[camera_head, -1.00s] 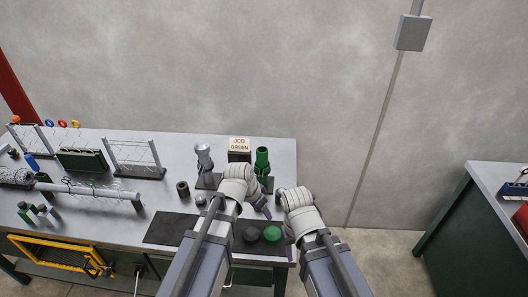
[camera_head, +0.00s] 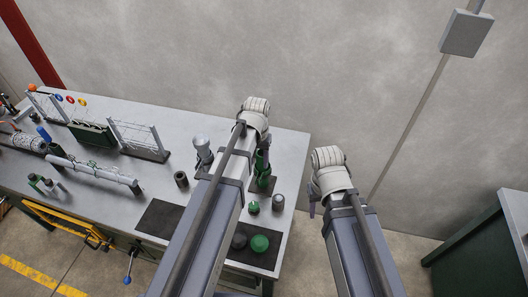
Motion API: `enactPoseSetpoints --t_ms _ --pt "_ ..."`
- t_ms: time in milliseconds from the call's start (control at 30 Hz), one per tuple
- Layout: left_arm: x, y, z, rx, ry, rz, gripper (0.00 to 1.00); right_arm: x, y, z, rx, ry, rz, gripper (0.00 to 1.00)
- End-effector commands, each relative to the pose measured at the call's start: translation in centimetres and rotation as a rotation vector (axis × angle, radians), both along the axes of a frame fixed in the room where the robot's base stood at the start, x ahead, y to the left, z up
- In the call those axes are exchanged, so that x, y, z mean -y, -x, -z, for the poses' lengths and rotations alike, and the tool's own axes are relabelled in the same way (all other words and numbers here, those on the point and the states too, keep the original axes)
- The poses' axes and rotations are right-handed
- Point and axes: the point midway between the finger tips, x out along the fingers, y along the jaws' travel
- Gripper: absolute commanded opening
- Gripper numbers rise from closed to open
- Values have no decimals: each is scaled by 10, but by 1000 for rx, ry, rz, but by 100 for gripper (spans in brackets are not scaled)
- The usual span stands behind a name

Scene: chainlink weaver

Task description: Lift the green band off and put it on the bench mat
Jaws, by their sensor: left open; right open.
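A green upright piece (camera_head: 264,182) stands on a dark base near the back right of the bench. My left arm crosses in front of it and hides much of it, so I cannot make out a separate green band. My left gripper (camera_head: 262,148) is open above or beside that green piece; its fingers are mostly hidden, and contact cannot be told. My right gripper (camera_head: 313,204) is open and empty, off the bench's right edge. The dark bench mat (camera_head: 160,215) lies along the front of the bench, partly covered by my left arm.
A grey post (camera_head: 202,149) stands left of my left arm. A small green piece (camera_head: 253,208) and a grey cylinder (camera_head: 278,202) stand near the right edge. A green dome (camera_head: 260,243) and a dark dome (camera_head: 239,241) sit on the mat.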

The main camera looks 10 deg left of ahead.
Motion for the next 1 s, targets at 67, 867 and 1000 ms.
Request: enactPoseSetpoints --t_ms 67,867,1000 --pt "0 0 1 0 0 -1 51 0 0 1 0 0 0 50" --pt "0 0 91 1 1 2 51 0 0 91 0 2 -9 50" --pt "0 0 96 1 1 2 51 0 0 96 0 2 -9 50"
